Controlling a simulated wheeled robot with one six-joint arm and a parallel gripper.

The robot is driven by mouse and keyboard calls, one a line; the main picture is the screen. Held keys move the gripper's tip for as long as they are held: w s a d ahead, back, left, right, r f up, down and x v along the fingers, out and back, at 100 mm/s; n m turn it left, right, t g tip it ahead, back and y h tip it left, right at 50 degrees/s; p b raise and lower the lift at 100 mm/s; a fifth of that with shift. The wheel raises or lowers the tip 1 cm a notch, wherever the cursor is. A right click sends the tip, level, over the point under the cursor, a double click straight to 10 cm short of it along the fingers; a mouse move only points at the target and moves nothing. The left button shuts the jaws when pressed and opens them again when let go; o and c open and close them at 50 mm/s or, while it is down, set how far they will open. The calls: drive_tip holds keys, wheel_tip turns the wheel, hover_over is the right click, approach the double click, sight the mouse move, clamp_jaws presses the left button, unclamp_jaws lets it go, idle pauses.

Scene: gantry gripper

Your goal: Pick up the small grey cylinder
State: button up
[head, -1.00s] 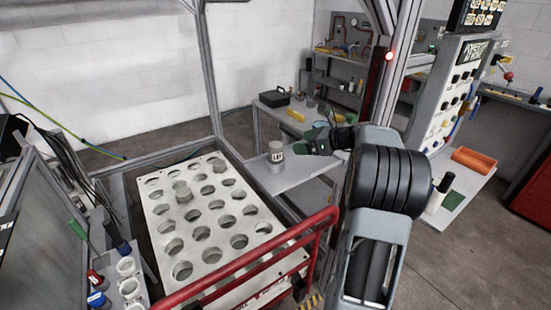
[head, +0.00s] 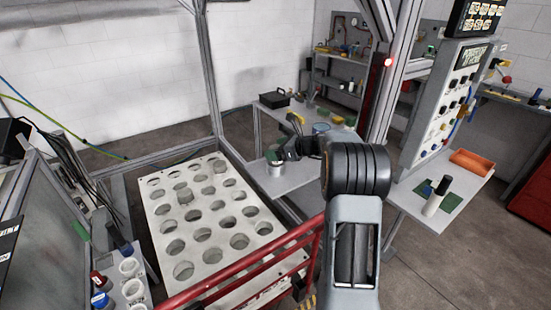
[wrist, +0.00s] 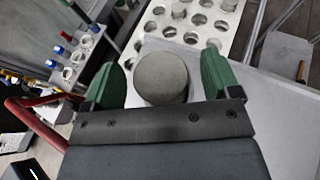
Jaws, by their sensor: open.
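The small grey cylinder (wrist: 161,78) stands on a light grey shelf (head: 300,180). In the wrist view its round top lies between the two green fingers of my gripper (wrist: 158,78), with a gap on each side. In the head view the cylinder (head: 276,170) is partly hidden behind my gripper (head: 277,156), which is over it from the right. My gripper is open.
A red rail (head: 240,265) runs along the near side of the white plate. A metal gantry post (head: 213,80) stands behind it. White cups (head: 130,267) stand at lower left. An orange tray (head: 471,162) lies on a bench at right.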

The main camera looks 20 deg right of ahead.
drive_tip(key=shift+w+a+f, duration=0.1)
drive_tip(key=shift+w+a, duration=0.05)
drive_tip(key=shift+w, duration=0.05)
drive_tip(key=c, duration=1.3)
